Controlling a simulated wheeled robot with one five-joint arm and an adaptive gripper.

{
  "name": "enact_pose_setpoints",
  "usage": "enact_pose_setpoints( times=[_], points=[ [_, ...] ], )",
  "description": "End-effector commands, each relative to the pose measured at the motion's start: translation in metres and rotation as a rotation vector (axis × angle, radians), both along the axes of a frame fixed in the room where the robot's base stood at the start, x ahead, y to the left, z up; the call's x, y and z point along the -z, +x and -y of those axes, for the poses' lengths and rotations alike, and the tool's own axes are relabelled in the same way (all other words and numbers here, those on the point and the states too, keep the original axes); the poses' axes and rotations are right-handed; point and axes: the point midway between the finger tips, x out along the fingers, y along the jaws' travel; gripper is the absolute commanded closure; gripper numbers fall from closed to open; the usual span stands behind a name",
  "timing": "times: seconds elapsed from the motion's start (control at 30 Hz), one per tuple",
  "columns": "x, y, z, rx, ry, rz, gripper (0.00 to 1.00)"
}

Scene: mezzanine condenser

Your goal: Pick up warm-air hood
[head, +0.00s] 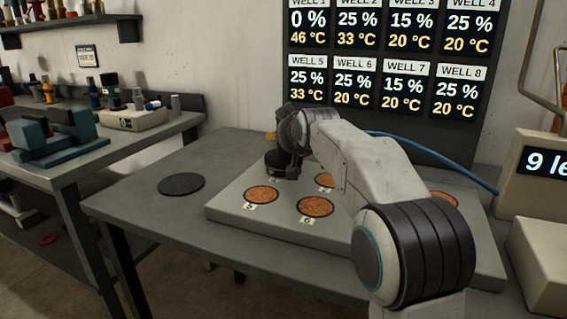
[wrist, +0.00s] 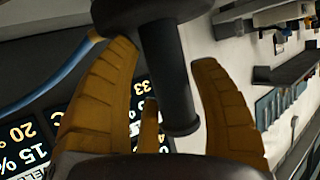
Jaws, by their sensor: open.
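The warm-air hood, as far as I can tell, is the dark round piece (head: 279,163) at the back left of the grey well plate. In the wrist view a dark post (wrist: 168,75) with a wider dark part at the top of the picture stands between my fingers. My gripper (wrist: 165,55) is open, with its orange-brown fingers on either side of the post. Gaps show beside the post, so the fingers do not appear closed on it. In the head view my wrist hides most of the gripper and part of the hood.
The grey well plate (head: 235,210) has several copper discs, some hidden by my arm. A black disc (head: 181,184) lies on the table (head: 140,210) to the left. A blue hose (head: 440,165) runs behind my arm. A display board (head: 390,65) stands behind; a cluttered bench is left.

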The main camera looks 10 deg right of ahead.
Motion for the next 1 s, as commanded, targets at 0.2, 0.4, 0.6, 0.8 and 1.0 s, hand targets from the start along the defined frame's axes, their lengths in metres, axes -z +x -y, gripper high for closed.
enact_pose_setpoints(
  times=[0.2,0.4,0.6,0.8,1.0],
  points=[
    [0.0020,0.0040,0.0002,0.000,0.000,-0.001,0.44],
    [0.0018,0.0040,0.0002,0.000,0.000,-0.001,0.44],
    [0.0019,0.0040,0.0003,0.000,0.000,-0.001,0.58],
    [0.0020,0.0039,0.0005,0.001,0.000,-0.001,0.76],
    [-0.0005,0.0039,0.0006,0.001,0.000,0.004,0.90]
  ],
)
